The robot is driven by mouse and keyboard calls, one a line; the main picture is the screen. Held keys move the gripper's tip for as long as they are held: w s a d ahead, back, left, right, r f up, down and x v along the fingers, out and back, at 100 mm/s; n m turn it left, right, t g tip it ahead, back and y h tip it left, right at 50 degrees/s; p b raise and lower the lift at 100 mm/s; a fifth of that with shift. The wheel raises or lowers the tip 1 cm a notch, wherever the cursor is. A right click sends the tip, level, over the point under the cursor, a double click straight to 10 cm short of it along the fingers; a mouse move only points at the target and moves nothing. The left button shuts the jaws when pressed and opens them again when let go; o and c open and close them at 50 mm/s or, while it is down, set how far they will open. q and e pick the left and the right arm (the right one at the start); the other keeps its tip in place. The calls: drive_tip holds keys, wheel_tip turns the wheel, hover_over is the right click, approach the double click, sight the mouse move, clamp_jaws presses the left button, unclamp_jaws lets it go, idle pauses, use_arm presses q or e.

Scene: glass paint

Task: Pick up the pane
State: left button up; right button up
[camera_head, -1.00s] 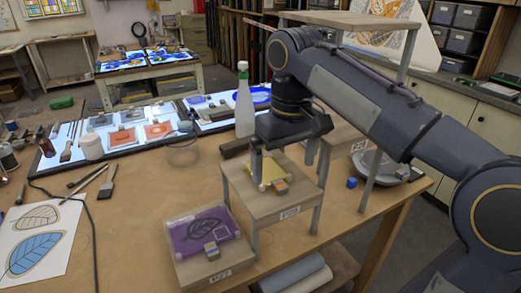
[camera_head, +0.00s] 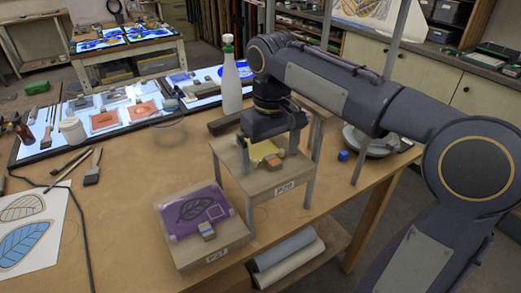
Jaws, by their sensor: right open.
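A yellow pane (camera_head: 264,151) lies on the small raised wooden stand (camera_head: 235,172), partly hidden by my right gripper. My right gripper (camera_head: 268,150) points down over this pane, open, its fingers on either side of the visible yellow part. I cannot tell whether the fingers touch the pane. A purple pane (camera_head: 180,222) with a dark leaf drawing lies on a lower wooden block (camera_head: 212,257) nearer to me. My left gripper is not in view.
Brushes and leaf drawings lie at left.

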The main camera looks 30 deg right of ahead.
drive_tip(key=c, duration=1.1)
drive_tip(key=shift+r, duration=0.15)
